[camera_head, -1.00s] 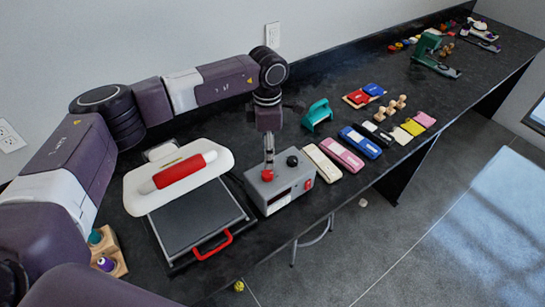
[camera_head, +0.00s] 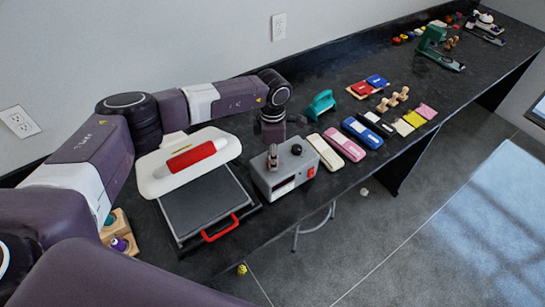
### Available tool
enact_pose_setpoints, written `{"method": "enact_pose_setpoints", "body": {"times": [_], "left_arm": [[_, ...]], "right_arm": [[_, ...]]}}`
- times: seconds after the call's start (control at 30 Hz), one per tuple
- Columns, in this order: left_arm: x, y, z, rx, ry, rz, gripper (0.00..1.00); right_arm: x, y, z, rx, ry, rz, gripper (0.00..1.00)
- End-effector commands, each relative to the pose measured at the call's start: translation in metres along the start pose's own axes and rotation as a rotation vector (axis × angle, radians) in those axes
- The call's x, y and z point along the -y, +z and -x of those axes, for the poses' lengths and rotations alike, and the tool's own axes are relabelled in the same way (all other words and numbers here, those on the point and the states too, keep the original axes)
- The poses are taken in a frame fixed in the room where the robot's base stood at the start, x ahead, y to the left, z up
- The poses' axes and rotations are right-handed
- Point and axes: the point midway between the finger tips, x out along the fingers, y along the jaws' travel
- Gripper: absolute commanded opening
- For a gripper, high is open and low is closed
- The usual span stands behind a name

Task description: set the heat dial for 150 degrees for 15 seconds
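The grey control box (camera_head: 283,177) stands on the black bench, right of the heat press. It has a black dial (camera_head: 296,149) on top, a dark display and a red switch (camera_head: 311,172) on its front. My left gripper (camera_head: 272,160) points down at the left part of the box top. Its fingers look close together, but the gap between them is too small to judge. No red knob shows there; the gripper covers that spot. The heat press has a dark plate (camera_head: 204,204), a raised white lid (camera_head: 226,144) with a red roller-shaped part, and a red front handle (camera_head: 220,230). My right gripper is not in view.
A wooden holder (camera_head: 120,238) stands left of the press. The wall (camera_head: 180,50) runs behind the bench.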

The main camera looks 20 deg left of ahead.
Motion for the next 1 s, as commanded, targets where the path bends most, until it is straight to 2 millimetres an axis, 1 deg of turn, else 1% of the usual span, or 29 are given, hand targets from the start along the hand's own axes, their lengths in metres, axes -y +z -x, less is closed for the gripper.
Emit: {"method": "enact_pose_setpoints", "body": {"times": [0.03,0.1,0.2,0.4,0.57,0.77,1.0], "left_arm": [[0.000,0.000,0.000,0.000,0.001,0.000,0.18],[0.000,0.000,0.000,0.000,0.001,0.000,0.10],[-0.001,0.000,0.000,0.001,0.002,0.000,0.01],[-0.001,0.000,0.000,0.001,0.002,0.014,0.01],[-0.001,0.000,-0.001,0.002,0.002,0.068,0.01],[-0.001,0.000,-0.002,0.002,0.002,0.200,0.01],[-0.001,0.001,-0.002,0.003,0.002,0.421,0.01]], "right_arm": [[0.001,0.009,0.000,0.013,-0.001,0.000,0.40],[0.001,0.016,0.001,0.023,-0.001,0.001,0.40],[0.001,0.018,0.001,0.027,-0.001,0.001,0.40],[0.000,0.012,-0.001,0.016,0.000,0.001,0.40],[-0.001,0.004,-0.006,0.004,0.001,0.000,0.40],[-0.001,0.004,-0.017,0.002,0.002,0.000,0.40],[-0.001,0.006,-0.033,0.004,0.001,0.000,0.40]]}}
